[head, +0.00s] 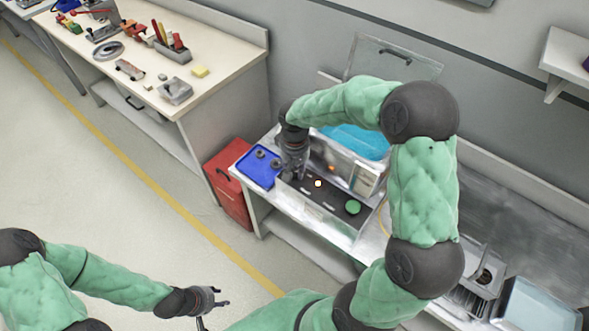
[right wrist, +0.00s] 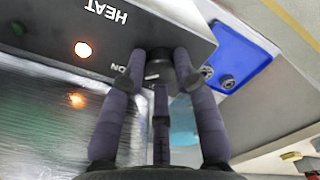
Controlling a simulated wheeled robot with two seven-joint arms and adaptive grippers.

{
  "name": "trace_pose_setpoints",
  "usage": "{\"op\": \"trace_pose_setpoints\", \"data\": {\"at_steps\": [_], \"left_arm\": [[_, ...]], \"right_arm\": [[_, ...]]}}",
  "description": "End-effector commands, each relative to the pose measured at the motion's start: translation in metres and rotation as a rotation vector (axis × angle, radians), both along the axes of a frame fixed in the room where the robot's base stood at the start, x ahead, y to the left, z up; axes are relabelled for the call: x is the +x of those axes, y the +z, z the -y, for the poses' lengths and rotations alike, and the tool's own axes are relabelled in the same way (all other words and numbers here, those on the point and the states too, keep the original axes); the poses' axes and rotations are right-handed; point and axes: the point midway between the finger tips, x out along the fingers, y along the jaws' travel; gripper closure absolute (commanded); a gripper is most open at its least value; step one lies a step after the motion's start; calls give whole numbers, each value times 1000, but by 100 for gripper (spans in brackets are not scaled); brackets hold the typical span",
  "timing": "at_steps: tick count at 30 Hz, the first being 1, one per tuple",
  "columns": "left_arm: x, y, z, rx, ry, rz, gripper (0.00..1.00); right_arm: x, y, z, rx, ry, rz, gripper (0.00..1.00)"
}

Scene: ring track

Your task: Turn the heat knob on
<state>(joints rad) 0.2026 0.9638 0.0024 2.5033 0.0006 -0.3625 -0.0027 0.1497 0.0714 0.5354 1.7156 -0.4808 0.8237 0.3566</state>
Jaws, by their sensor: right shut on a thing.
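The heat knob (right wrist: 160,58) is a dark round knob on the grey control panel (right wrist: 40,20), beside the printed words HEAT and ON. A round lamp (right wrist: 83,49) on the panel glows; it also shows as a bright spot in the head view (head: 318,183). My right gripper (right wrist: 158,78) is shut on the knob, its fingers around it. In the head view my right gripper (head: 291,174) is at the panel's left end and hides the knob. My left gripper (head: 214,308) is open and empty, low in the picture, away from the panel.
The panel fronts a machine with a raised clear lid (head: 395,62) and a green button (head: 353,207). A blue tray (head: 252,176) with dark parts lies left of it, also in the right wrist view (right wrist: 246,58). A red box (head: 228,186) stands on the floor beside the bench.

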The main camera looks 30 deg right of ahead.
Motion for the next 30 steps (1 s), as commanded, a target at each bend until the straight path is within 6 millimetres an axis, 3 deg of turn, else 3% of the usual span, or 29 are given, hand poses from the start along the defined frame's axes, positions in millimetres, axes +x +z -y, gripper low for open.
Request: {"op": "trace_pose_setpoints", "data": {"at_steps": [20, 21, 23, 30], "left_arm": [[0, -1, 0, 0, 0, 0, 60], [0, -1, 0, 0, 0, 0, 60], [0, -1, 0, 0, 0, 0, 60], [0, -1, 0, 0, 0, 0, 60]], "right_arm": [[-2, -1, 0, 0, -60, -7, 100], [-2, -1, 0, 0, -60, -7, 62], [-2, -1, 0, 0, -59, -6, 46], [-1, -1, 0, 1, -59, -3, 46]]}}
